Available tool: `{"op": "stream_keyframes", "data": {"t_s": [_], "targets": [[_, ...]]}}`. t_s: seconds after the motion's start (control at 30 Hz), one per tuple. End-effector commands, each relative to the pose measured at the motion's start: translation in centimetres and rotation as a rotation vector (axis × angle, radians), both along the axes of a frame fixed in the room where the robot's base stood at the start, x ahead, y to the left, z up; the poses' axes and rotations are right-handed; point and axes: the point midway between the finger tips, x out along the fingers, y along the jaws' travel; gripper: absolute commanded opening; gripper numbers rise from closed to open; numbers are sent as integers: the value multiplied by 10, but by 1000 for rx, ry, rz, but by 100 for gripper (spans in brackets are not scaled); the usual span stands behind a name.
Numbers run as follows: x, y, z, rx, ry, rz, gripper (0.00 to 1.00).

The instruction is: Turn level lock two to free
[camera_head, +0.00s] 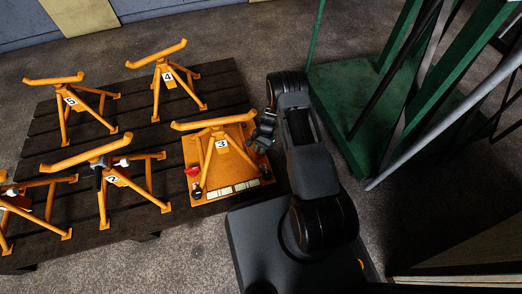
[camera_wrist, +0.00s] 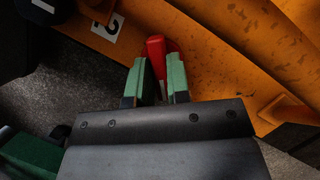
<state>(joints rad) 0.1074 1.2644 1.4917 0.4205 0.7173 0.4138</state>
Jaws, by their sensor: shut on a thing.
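In the wrist view my gripper (camera_wrist: 162,62) has its two green-padded fingers on either side of a red lever (camera_wrist: 156,47), and it is shut on it. The lever lies beside an orange metal part (camera_wrist: 225,50). A white label that looks like a 2 (camera_wrist: 107,28) is close to its upper left. In the head view my gripper (camera_head: 262,132) is at the right side of stand 3 (camera_head: 221,143), above an orange base plate (camera_head: 240,185). The gripped lever is hidden there. Another red part (camera_head: 192,171) shows at the plate's left edge.
Several other orange stands, including stand 4 (camera_head: 168,77), stand 5 (camera_head: 70,101) and stand 2 (camera_head: 111,179), stand on a dark slatted pallet (camera_head: 140,125). A green frame (camera_head: 345,120) is to the right of my arm. Bare floor lies in front of the pallet.

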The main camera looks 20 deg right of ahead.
Motion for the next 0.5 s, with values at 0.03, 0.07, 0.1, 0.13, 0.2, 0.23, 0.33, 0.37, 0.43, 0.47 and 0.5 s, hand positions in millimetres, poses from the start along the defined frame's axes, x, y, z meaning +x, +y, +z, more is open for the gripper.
{"op": "stream_keyframes", "data": {"t_s": [0.03,0.07,0.1,0.13,0.2,0.23,0.33,0.37,0.43,0.47,0.5], "targets": [[1,0,-2,-1,-1,35,0],[1,0,-2,0,0,53,0],[1,0,-1,0,0,77,0],[1,0,-1,-1,-1,94,0],[1,0,-1,0,-1,131,0],[1,0,-1,0,0,145,0],[0,1,-1,0,0,182,0],[0,1,-1,0,1,192,0],[1,1,-1,0,0,211,0],[1,1,-1,0,0,217,0],[1,1,0,0,0,223,0]]}}
